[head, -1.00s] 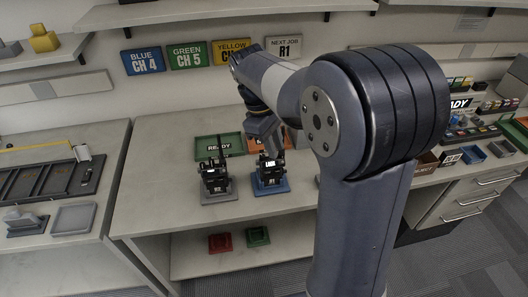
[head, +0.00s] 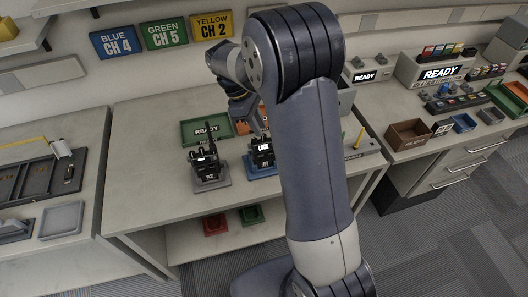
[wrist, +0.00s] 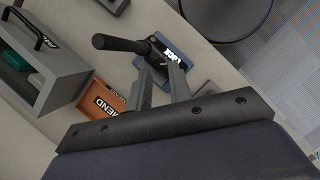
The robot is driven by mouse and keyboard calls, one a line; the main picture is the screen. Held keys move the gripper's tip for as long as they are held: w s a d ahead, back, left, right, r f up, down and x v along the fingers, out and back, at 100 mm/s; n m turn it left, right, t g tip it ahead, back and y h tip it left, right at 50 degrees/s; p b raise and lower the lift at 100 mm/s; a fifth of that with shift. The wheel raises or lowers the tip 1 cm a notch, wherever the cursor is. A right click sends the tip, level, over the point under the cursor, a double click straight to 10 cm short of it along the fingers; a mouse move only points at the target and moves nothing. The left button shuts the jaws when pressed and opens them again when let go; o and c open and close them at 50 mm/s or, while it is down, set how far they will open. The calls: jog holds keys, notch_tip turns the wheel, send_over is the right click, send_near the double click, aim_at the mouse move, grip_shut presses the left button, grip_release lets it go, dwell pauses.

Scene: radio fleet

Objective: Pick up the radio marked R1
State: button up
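A black radio (head: 261,152) with a lit screen stands upright on a blue base (head: 263,171) on the middle bench; its small label looks like R1 but is hard to read. A second black radio (head: 206,162), its label resembling R2, stands on a grey base to its left. My gripper (wrist: 160,65) is open just above the blue-base radio. In the wrist view its two fingers are apart, with the radio's lit screen (wrist: 170,54) and black antenna (wrist: 120,43) just beyond their tips. I cannot tell whether the fingers touch it. My arm hides part of the bench.
A green READY tray (head: 206,131) lies behind the radios. An orange tray (wrist: 100,98) and a grey box with a handle (wrist: 40,65) are near my gripper. Red (head: 215,224) and green (head: 251,215) bins sit on the lower shelf. A brown box (head: 409,134) is right.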

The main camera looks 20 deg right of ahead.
aim_at(263, 152)
jog(key=x, duration=0.3)
jog(key=shift+f, duration=0.2)
grip_shut()
